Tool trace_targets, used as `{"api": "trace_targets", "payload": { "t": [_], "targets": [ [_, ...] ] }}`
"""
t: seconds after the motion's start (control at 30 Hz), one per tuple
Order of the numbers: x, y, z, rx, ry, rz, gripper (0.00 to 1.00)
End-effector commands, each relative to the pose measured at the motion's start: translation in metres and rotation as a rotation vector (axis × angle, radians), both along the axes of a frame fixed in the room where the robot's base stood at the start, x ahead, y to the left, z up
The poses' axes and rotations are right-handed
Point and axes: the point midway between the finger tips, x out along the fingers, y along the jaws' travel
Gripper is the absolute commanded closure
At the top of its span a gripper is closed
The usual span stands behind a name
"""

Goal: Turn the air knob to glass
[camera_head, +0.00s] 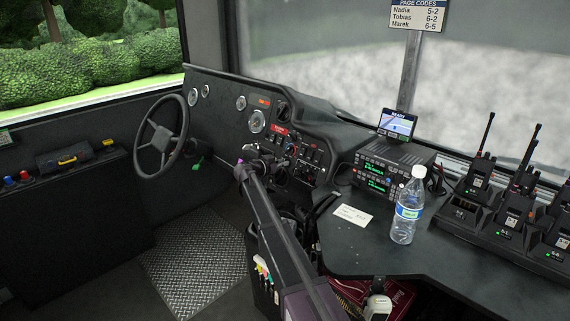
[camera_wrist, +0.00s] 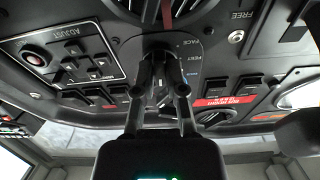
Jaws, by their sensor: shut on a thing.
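The air knob (camera_wrist: 158,48) is a small dark dial on the dashboard panel (camera_head: 318,150). In the wrist view, the labels FACE and FEET show beside it, to the right of my gripper. My gripper (camera_wrist: 160,62) is shut on the air knob, one dark finger on each side of it. The fingers hide most of the knob, so its pointer direction and the glass label cannot be made out. In the head view my arm reaches up to the dashboard, and the knob cannot be told apart there.
In the head view are the steering wheel (camera_head: 162,133), a bottle (camera_head: 406,213), a radio (camera_head: 383,172) and several handsets.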

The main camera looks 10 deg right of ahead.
Motion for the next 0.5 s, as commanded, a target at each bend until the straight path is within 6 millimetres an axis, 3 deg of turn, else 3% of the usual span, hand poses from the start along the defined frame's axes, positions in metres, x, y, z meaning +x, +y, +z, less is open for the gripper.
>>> {"api": "trace_targets", "payload": {
  "t": [0.5],
  "targets": [
    [0.0013, 0.0045, -0.0006, 0.106, -0.144, -0.057, 1.0]
  ]
}}
